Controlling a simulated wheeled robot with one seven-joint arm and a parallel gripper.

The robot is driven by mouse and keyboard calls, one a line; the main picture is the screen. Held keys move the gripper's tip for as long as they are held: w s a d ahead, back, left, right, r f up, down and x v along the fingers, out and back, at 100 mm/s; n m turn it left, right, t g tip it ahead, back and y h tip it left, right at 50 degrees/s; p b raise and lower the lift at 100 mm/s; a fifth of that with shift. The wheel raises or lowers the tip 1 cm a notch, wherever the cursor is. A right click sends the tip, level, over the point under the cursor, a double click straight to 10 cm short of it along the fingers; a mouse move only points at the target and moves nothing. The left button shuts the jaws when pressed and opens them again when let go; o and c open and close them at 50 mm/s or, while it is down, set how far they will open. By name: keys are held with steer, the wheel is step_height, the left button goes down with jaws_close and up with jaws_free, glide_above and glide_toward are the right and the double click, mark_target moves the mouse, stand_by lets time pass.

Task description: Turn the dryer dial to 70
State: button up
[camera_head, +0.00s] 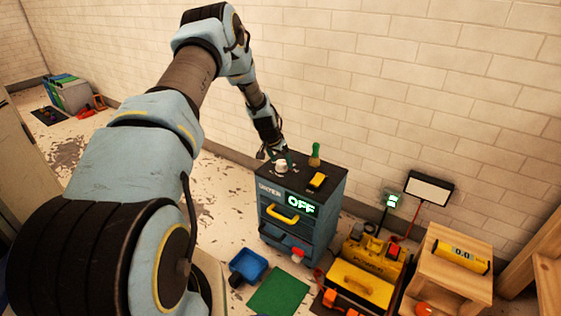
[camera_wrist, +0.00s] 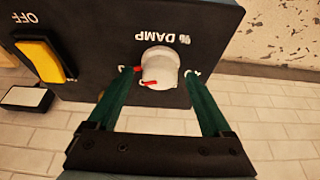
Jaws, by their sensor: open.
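The dryer (camera_head: 300,200) is a dark blue-grey cabinet against the brick wall, with a green display (camera_head: 301,204) reading "OFF" and a yellow drawer handle. Its white round dial (camera_wrist: 160,67) sits on the dark top panel by the label "% DAMP", with red marks at its edge; the dial also shows in the head view (camera_head: 281,165). My gripper (camera_wrist: 157,82) is open, with one green finger on each side of the dial. I cannot tell whether either finger touches it. A yellow switch (camera_wrist: 42,58) marked "OFF" is on the same panel.
A green-handled tool (camera_head: 315,154) stands on the dryer top behind the switch.

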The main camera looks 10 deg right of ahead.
steer(key=v, duration=1)
steer(key=shift+a+r+p, duration=0.2)
steer(key=shift+r+p, duration=0.1)
steer(key=shift+r, duration=0.05)
steer(key=shift+s, duration=0.1)
steer(key=s+a+r+n+y, duration=0.2)
steer(key=s+a+r+n, duration=0.2)
steer(key=s+a+r, duration=0.95)
steer(key=s+a+r+n+g+y, duration=0.1)
steer(key=s+a+r+n, duration=0.1)
steer(key=s+a, duration=0.45)
steer(key=s+a+r+n, duration=0.2)
steer(key=s+a+n, duration=0.1)
steer(key=s, duration=0.7)
step_height(320, 180, up, 18)
steer(key=p, duration=1.8)
steer(key=shift+w+f+m, duration=0.2)
steer(key=shift+w+m, duration=0.1)
steer(key=shift+w, duration=0.1)
